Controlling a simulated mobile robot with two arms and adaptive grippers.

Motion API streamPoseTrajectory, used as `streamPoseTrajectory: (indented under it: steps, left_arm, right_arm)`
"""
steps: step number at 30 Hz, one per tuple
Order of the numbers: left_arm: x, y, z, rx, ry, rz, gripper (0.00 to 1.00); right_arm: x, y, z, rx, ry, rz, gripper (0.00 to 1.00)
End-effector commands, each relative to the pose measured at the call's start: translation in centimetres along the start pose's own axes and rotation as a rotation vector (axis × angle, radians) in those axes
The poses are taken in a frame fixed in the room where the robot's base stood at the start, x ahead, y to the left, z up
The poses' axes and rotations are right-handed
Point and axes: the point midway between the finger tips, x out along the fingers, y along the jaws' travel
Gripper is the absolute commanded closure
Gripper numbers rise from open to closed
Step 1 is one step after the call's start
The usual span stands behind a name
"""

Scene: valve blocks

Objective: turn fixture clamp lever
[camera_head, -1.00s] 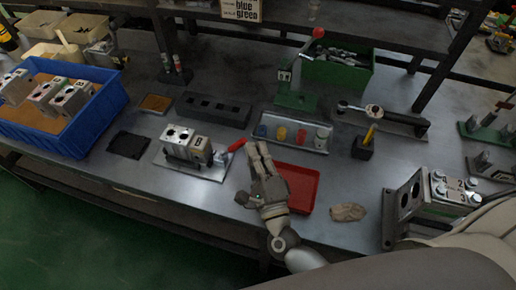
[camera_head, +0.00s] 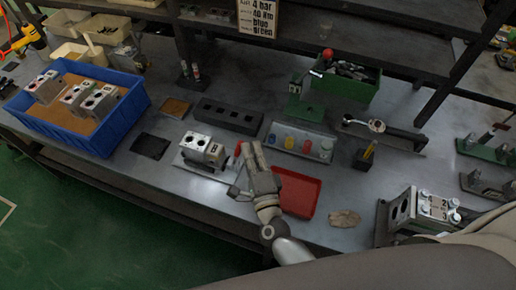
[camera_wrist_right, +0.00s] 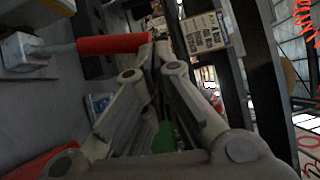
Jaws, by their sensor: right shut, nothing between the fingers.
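The clamp lever has a red handle (camera_head: 238,150). It stands at the right end of the fixture plate (camera_head: 203,171), which carries a grey valve block (camera_head: 203,147). My right gripper (camera_head: 248,146) is shut and empty, with its fingertips right beside the red handle. In the right wrist view the red handle (camera_wrist_right: 112,44) runs from a grey pivot piece (camera_wrist_right: 24,52) at the left to the gripper's fingertips (camera_wrist_right: 156,48). I cannot tell whether they touch. The gripper hides part of the lever in the head view. My left gripper is not in view.
A red tray (camera_head: 300,194) lies just right of my right gripper. A dark block with holes (camera_head: 230,115) and a rack of coloured parts (camera_head: 301,141) stand behind. A blue crate (camera_head: 103,140) with valve blocks is at left. A crumpled cloth (camera_head: 345,218) lies at the front right.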

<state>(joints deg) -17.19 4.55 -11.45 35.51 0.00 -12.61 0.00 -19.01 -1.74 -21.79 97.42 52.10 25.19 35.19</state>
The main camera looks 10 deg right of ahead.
Motion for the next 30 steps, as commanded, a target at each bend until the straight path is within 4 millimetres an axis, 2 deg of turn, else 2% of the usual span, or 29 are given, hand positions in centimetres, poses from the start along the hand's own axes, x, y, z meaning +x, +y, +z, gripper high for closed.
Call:
streamPoseTrajectory:
  steps: [11,30]
  left_arm:
    - [-0.55,-0.01,-0.03,0.000,0.000,0.000,0.62]
    - [-0.68,-0.13,-0.11,0.001,0.001,-0.001,0.62]
  right_arm:
    - [0.92,-0.68,1.18,0.003,0.002,-0.004,1.00]
    - [1.02,-0.74,1.19,0.002,0.001,-0.003,1.00]
